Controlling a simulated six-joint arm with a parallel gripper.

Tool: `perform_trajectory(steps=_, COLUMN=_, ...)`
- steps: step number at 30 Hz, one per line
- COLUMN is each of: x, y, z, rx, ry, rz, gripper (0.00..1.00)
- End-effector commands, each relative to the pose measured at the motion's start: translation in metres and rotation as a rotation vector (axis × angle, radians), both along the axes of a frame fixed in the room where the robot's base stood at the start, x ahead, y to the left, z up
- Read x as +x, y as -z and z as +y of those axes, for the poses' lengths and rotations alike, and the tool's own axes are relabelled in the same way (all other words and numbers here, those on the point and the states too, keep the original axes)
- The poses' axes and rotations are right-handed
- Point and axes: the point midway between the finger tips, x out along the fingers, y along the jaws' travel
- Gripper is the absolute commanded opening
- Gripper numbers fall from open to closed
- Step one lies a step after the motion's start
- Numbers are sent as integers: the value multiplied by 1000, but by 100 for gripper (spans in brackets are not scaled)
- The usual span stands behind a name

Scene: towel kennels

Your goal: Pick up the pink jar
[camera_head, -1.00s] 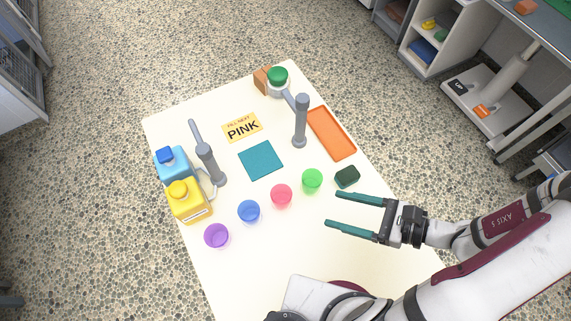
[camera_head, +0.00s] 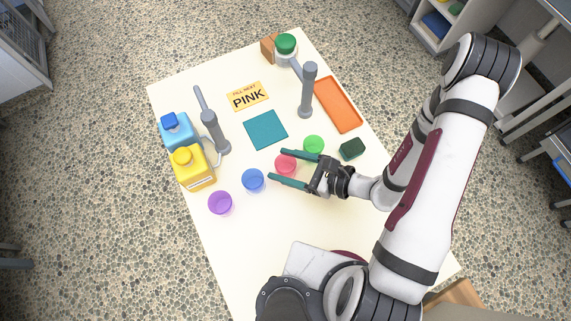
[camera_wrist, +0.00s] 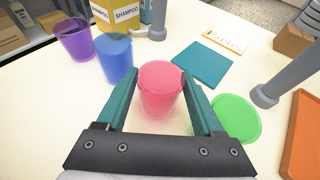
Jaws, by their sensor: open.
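The pink jar (camera_head: 285,165) stands upright on the cream table, between the blue jar and the green jar. In the wrist view the pink jar (camera_wrist: 160,88) sits between the two teal fingers. My gripper (camera_head: 279,165) is open, with one finger on each side of the jar. In the wrist view my gripper (camera_wrist: 157,85) shows a small gap on each side, and the jar is not clasped. The jar's lower part is partly hidden near the gripper in the head view.
The blue jar (camera_head: 252,181) is left of the fingers and the green jar (camera_head: 313,145) right. A purple jar (camera_head: 220,203) stands further left. A teal mat (camera_head: 265,130), a PINK sign (camera_head: 247,96), two grey posts and an orange tray (camera_head: 338,104) lie beyond.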

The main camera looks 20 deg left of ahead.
Motion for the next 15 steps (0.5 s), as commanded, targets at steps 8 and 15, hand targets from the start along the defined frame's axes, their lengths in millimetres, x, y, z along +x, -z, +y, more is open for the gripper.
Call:
perform_trajectory(steps=8, x=0, y=0, z=0, rx=0, ry=0, rz=0, gripper=27)
perform_trajectory(steps=15, x=0, y=0, z=0, rx=1, ry=-1, rz=0, gripper=7)
